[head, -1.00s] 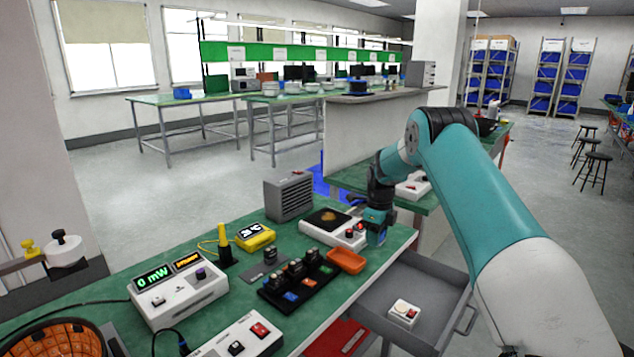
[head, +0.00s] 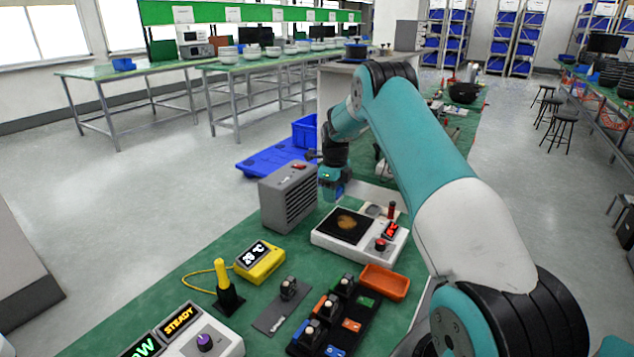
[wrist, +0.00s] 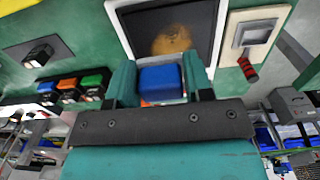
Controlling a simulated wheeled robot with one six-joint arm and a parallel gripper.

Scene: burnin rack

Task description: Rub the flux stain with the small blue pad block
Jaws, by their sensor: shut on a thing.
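The flux stain (head: 347,222) is a tan-brown blotch on the black top plate (head: 328,228) of a white bench unit. The stain also shows in the wrist view (wrist: 171,40), beyond my fingertips. My gripper (head: 332,188) is above the back edge of that unit, beside a grey vented box. In the wrist view my gripper (wrist: 160,82) is shut on the small blue pad block (wrist: 160,80), with a finger on each side. The pad appears short of the stain in that view. I cannot tell its height or any contact. In the head view the pad is hidden.
The grey vented box (head: 288,197) stands close left of my gripper. A red-handled tool (head: 391,210) and a red knob (head: 380,244) rise from the white unit (head: 322,240). An orange tray (head: 384,282), a yellow meter (head: 259,262) and a black rack (head: 310,345) stand nearer.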

